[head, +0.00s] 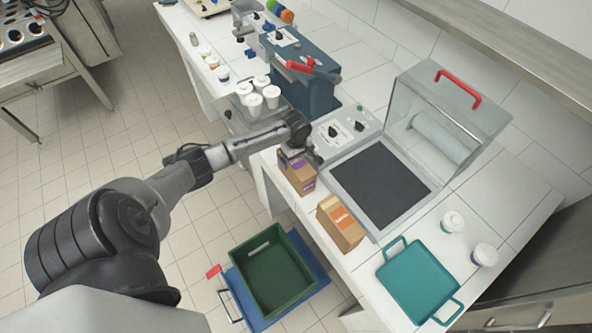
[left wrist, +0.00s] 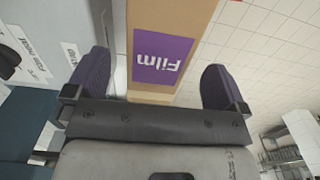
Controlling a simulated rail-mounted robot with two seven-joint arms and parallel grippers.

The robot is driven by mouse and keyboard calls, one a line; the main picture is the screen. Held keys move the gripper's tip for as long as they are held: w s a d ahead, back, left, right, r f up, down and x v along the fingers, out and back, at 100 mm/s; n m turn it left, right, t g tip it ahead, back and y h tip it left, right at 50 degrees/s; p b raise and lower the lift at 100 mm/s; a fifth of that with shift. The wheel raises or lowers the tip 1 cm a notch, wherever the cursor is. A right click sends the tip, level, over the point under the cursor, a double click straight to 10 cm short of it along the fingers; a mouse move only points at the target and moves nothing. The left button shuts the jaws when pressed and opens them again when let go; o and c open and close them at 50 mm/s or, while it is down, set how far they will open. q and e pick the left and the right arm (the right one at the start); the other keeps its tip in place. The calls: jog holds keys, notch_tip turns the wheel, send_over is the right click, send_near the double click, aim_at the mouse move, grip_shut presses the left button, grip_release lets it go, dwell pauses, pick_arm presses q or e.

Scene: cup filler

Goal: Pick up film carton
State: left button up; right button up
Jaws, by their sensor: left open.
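The film carton (head: 299,175) is a brown box with a purple label, upright near the front edge of the white counter. In the left wrist view the carton (left wrist: 165,85) shows its purple "Film" label upside down between my gripper's two fingers. My left gripper (head: 298,155) is at the top of the carton in the head view. Its fingers, seen in the left wrist view (left wrist: 156,88), are open with the carton between them; a gap shows on the right side. Whether the left finger touches it I cannot tell. My right gripper is not in view.
An orange-labelled carton (head: 340,223) stands close by on the counter. Behind is a machine with a dark plate (head: 380,184) and a raised clear lid (head: 446,105). A teal tray (head: 418,280) and two white cups lie right. A green crate (head: 272,268) sits on a blue cart below.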

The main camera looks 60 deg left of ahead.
aim_at(296, 161)
pick_arm(q)
jog(key=shift+a+f, duration=0.2)
jog(key=shift+f, duration=2.4)
jog(key=shift+c, duration=0.5)
jog(key=c, duration=1.1)
jog(key=shift+r, duration=0.1)
